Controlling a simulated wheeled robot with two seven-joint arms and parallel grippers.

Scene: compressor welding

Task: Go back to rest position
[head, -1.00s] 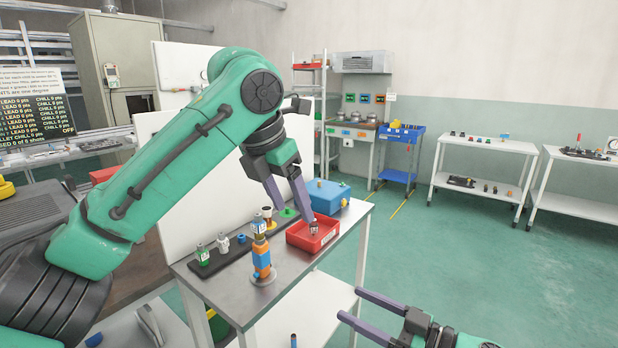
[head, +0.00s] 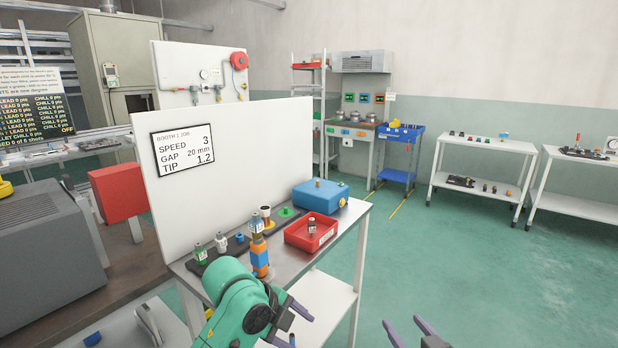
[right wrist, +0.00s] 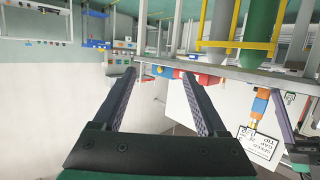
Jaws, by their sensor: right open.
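My left arm comes in at the bottom of the head view, its gripper (head: 296,314) low in front of the table. One purple finger shows clearly; the other is hard to make out, so its opening is unclear. My right gripper (head: 407,328) is at the bottom edge, right of the table, with its fingers apart. In the right wrist view, the two fingers of the right gripper (right wrist: 164,92) are spread with nothing between them. Both grippers are clear of the items on the table.
The metal table (head: 285,262) holds a red tray (head: 297,240) with a small dark part, a blue box (head: 319,198), an orange-and-blue stack (head: 260,258) and a dark rack with small items. A white panel (head: 215,165) stands behind. Open green floor lies right.

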